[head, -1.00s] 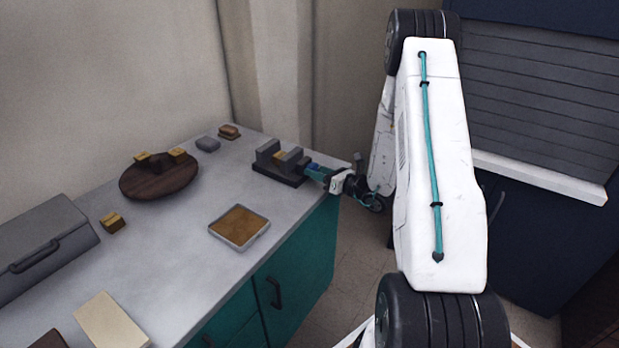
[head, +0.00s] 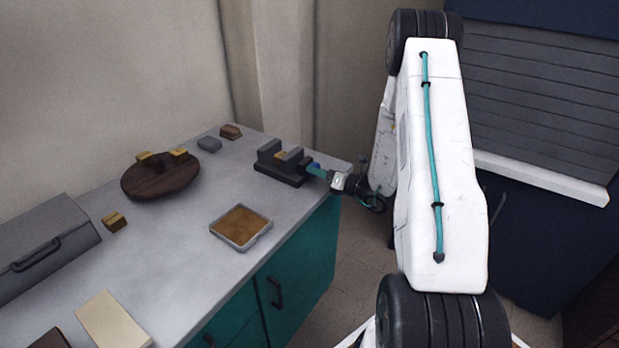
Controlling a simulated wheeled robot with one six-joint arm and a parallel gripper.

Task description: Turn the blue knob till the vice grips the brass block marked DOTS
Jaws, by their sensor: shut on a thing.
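The dark grey vice (head: 277,175) stands near the back right corner of the counter. A brass block (head: 281,156) sits between its two jaws; its marking is too small to read, and I cannot tell whether both jaws touch it. The blue knob (head: 316,166) is on the vice's right side and is mostly hidden by my gripper. My gripper (head: 314,171) reaches in from the right and is shut on the knob. Other brass blocks (head: 178,153) lie on the round dark wooden board (head: 150,188), and one brass block (head: 115,222) lies on the counter in front of it.
A shallow tray (head: 268,231) with a brown inside lies near the counter's front edge. A grey case (head: 45,262) and a cream slab (head: 112,322) are at the left. A grey block (head: 209,144) and a brown block (head: 231,132) lie behind. Clear counter surrounds the tray.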

